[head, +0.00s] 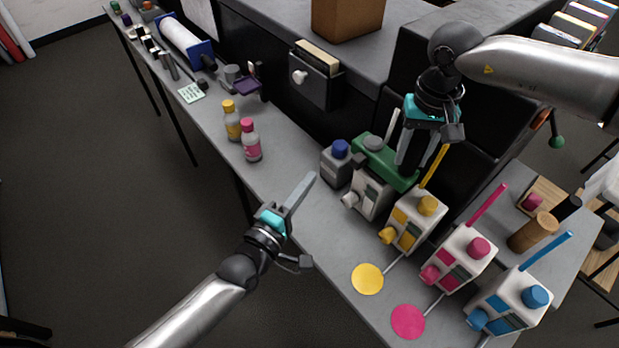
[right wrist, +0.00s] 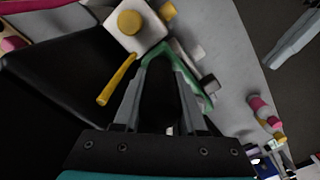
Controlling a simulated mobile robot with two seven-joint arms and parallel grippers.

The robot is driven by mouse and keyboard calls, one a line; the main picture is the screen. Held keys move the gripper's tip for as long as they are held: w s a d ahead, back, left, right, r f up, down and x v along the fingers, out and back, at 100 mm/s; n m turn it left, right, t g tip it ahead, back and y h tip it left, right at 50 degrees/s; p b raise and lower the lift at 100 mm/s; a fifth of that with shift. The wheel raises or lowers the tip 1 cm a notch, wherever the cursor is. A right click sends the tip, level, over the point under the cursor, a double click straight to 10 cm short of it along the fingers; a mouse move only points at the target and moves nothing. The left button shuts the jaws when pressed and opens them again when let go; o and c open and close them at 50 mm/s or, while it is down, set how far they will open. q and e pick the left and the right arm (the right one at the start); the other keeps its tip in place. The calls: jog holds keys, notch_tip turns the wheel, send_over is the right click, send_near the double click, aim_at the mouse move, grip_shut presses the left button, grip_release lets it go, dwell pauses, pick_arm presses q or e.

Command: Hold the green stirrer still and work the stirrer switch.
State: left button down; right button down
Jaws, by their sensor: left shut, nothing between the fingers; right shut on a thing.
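The green stirrer (head: 374,158) has a green top over a pale body and stands on the grey bench, left of the yellow machine. My right gripper (head: 408,165) comes down on it from above and is shut on its green part, which also shows between the fingers in the right wrist view (right wrist: 172,50). A pale knob (head: 349,200) sticks out low on the stirrer's left face; I cannot tell whether it is the switch. My left gripper (head: 308,180) is shut and empty, its fingers pointing up and right, apart from the stirrer.
A grey bottle with a blue cap (head: 337,163) stands close left of the stirrer. Yellow (head: 414,220), pink (head: 458,258) and blue (head: 508,300) machines stand in a row to the right. Yellow- and pink-capped bottles (head: 250,140) stand further back. Bench between is clear.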

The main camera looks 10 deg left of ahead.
jog(key=shift+c, duration=1.9)
grip_release()
